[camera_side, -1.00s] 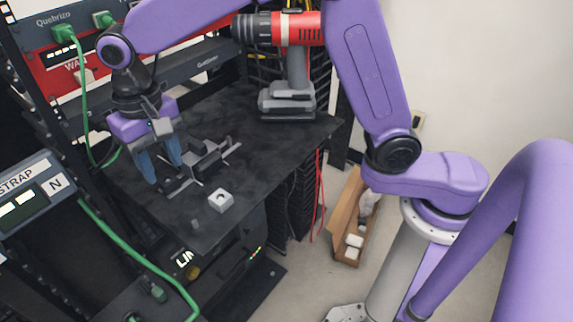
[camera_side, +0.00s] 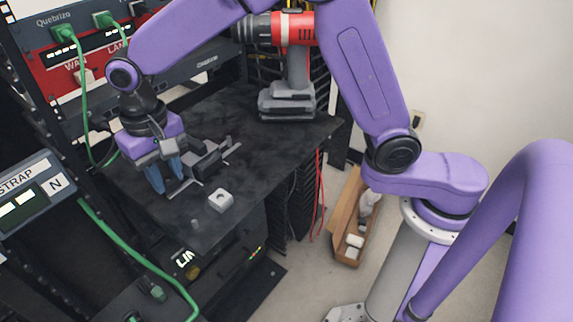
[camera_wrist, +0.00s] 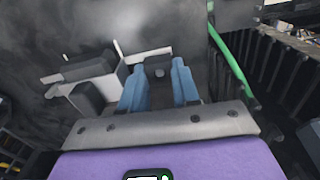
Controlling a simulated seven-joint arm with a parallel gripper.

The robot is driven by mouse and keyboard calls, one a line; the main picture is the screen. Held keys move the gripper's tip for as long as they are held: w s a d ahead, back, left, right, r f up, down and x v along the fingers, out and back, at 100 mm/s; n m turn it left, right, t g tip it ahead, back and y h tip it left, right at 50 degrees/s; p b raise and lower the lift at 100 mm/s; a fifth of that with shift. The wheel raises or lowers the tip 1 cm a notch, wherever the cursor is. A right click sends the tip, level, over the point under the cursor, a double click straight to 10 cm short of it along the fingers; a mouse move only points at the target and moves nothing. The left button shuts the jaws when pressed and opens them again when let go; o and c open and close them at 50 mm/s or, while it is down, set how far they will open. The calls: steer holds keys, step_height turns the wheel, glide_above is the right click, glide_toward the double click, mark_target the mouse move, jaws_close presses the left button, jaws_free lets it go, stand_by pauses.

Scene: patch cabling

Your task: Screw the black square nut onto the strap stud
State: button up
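My gripper (camera_side: 167,188) points down at the dark shelf, low among the grey brackets. In the wrist view its blue fingers (camera_wrist: 160,88) stand close on both sides of the black square nut (camera_wrist: 158,68), which shows a round spot in its face. The fingers appear to press on its sides. In the side view the nut is mostly hidden by the fingers. A small dark upright peg (camera_side: 195,224), possibly the strap stud, stands near the shelf's front edge; I cannot confirm it. A light grey square nut (camera_side: 220,200) lies to the right of my gripper.
Grey metal brackets (camera_side: 208,160) lie right beside my fingers. A red and black drill (camera_side: 288,65) stands at the back of the shelf. A labelled STRAP unit (camera_side: 30,195), rack posts and green cables (camera_side: 130,250) are at the left.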

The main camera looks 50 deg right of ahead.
steer(key=m, duration=1.2)
stand_by(0.3)
steer(key=m, duration=1.2)
steer(key=o, duration=0.7)
